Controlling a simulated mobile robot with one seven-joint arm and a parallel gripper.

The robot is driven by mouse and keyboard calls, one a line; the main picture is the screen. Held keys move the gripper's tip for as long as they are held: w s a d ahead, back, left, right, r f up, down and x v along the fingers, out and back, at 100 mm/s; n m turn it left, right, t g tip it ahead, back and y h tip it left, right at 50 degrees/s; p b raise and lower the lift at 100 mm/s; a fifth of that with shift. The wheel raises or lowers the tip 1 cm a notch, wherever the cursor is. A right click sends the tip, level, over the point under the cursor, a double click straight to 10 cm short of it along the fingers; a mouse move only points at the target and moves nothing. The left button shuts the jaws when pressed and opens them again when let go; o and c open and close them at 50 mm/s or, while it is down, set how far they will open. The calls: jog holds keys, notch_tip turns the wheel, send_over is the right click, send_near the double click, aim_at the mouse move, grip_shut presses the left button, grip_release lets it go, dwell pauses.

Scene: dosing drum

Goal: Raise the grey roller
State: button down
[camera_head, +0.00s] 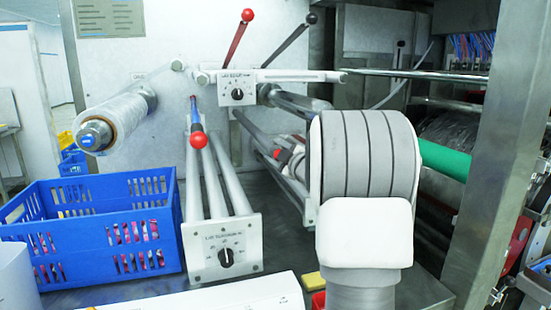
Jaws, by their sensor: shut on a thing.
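My arm (362,236), with a ribbed grey joint, stands large in front at right of centre. My gripper (284,156) shows only in small part at the joint's left side. It appears shut on a red knob (279,154); the contact is mostly hidden. Grey bars (262,138) run beside this knob and pass behind my arm. Another set of grey bars (215,180) ends in a white front plate (222,248) with a black dial. I cannot tell which bar is the grey roller.
A blue crate (90,225) stands at the left, under a film roll (115,118). A red-knobbed lever (240,38) and a black lever (290,45) stand up at the back. Another red knob (198,139) is left of centre. A steel post (490,150) and green roller (445,160) are at right.

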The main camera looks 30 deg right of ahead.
jog(key=shift+w+a+r, duration=0.1)
jog(key=shift+a+r, duration=0.15)
jog(key=shift+r, duration=0.1)
jog(key=shift+c, duration=2.2)
grip_release()
jog(key=shift+a, duration=0.1)
jog(key=shift+d, duration=0.2)
jog(key=shift+s, duration=0.2)
jog(key=s+a, duration=0.1)
jog(key=s, duration=1.6)
